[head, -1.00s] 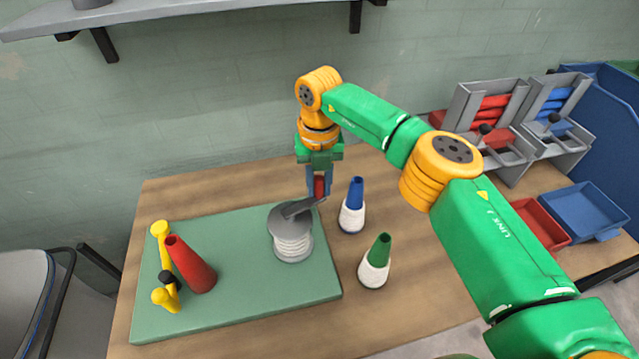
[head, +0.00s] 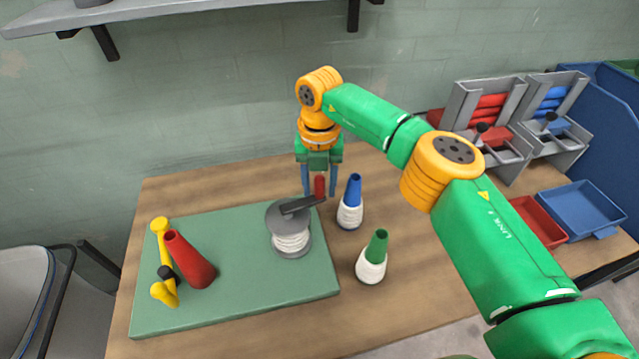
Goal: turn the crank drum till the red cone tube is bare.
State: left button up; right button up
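The crank drum (head: 291,241) stands on the green board, a grey flanged spool wound with white yarn. Its dark crank arm (head: 300,205) points right and slightly back, ending in an upright red handle (head: 319,186). My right gripper (head: 319,190) is above the drum's back right, its fingers apart on either side of the handle, with a gap showing each side. The red cone tube (head: 189,262) stands on the board's left part, leaning in the picture; no white yarn shows on it. My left gripper is out of view.
A yellow jointed piece with a black middle (head: 165,262) is beside the red cone on the green board (head: 240,297). A blue cone (head: 352,190) and a green cone (head: 377,248), both with white yarn low down, stand right of the board. Trays (head: 580,208) and racks are at right.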

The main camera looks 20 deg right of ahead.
jog(key=shift+r, duration=0.2)
notch_tip(320, 180, up, 7)
jog(key=shift+f+b, duration=0.1)
jog(key=shift+b, duration=0.2)
dwell(0.3)
dwell(0.8)
